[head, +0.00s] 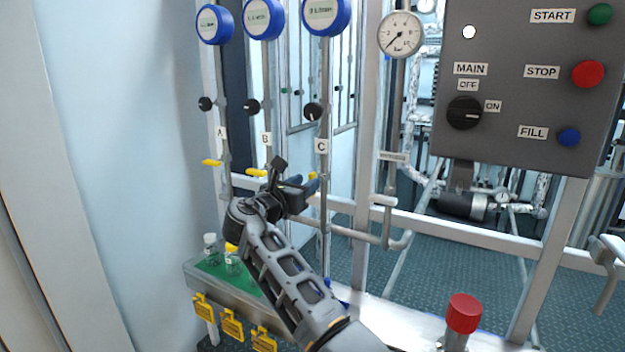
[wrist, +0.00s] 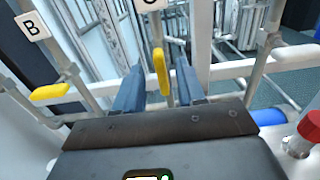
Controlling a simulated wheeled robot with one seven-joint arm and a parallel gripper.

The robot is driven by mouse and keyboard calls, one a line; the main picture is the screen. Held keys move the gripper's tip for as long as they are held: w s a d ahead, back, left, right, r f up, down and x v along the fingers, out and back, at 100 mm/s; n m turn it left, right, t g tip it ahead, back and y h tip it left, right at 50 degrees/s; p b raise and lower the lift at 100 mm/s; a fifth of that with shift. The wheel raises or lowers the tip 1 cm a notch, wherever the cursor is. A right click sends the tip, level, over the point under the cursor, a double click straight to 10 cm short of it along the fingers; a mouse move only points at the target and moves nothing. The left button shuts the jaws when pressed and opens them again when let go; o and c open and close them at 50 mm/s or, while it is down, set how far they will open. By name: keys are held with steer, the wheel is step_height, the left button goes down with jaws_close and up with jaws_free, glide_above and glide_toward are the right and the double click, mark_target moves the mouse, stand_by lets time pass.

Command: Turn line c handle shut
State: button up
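The yellow line C handle (wrist: 161,72) stands upright in the wrist picture, in front of its pipe below the C label (head: 321,146). In the head view only a bit of this handle (head: 312,177) shows beside my gripper. My gripper (wrist: 160,84) is open, with one blue-grey finger on each side of the handle and visible gaps between. In the head view my gripper (head: 300,186) is at the line C pipe. The yellow line B handle (wrist: 50,91) lies across its pipe to the left.
The line A handle (head: 212,162) is further left. A green-topped shelf (head: 209,268) with small bottles and yellow tags is below. A red-capped fitting (head: 464,314) stands at lower right. A control panel (head: 520,90) hangs at upper right. A frame rail (head: 440,218) runs behind.

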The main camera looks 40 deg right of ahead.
mark_target(313, 196)
steer(key=shift+x, duration=2.2)
jaws_close()
